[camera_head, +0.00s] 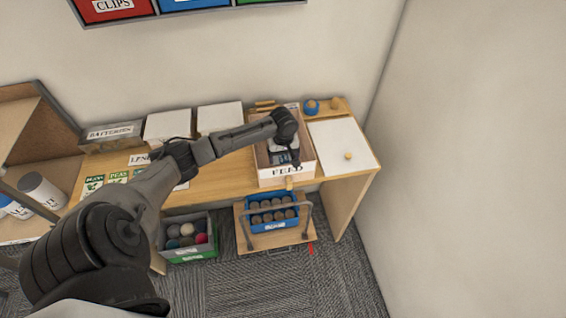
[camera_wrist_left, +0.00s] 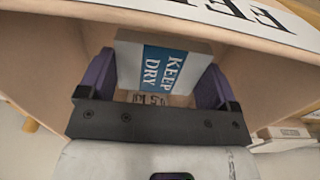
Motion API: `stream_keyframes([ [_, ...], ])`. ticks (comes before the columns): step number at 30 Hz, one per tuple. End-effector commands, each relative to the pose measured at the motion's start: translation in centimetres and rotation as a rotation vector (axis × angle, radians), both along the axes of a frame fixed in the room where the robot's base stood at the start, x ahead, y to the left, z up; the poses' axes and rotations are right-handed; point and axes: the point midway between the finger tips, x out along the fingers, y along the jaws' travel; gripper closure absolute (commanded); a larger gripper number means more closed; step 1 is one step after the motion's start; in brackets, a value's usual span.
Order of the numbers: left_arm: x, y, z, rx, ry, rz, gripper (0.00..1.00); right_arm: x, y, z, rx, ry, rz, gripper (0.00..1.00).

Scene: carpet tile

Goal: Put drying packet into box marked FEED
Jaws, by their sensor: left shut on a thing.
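The drying packet (camera_wrist_left: 165,62), a white block with a blue KEEP DRY label, is pinched between the purple fingers of my left gripper (camera_wrist_left: 155,88). In the head view my left gripper (camera_head: 285,155) reaches down over the open wooden box (camera_head: 266,177) with a white front label, seen partly covered. The left wrist view shows the packet against the inside of the box, whose rim label starts with FEE (camera_wrist_left: 262,14). Whether the packet touches the box floor I cannot tell. My right gripper is out of view.
The box stands on a wooden desk (camera_head: 225,185). A white panel (camera_head: 340,140) with a small knob lies to its right; a blue ball (camera_head: 312,107) sits behind. White boxes (camera_head: 220,117) stand at left. A blue crate (camera_head: 272,226) and a bin of balls (camera_head: 190,250) are below.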

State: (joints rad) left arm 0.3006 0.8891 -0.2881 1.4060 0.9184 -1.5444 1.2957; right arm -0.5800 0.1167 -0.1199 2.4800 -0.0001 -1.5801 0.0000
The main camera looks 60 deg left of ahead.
Motion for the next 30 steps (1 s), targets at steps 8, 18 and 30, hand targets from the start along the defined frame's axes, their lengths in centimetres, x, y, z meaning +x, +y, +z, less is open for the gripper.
stream_keyframes([
  [8,0.0,0.0,-1.6,-0.001,0.0,-0.001,0.39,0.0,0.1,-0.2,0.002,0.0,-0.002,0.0],
  [18,0.0,0.0,-4.5,0.001,-0.001,-0.001,0.39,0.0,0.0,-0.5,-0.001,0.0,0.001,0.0],
  [30,0.0,0.0,-4.8,0.0,0.0,-0.002,0.08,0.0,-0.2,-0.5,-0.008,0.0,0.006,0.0],
])
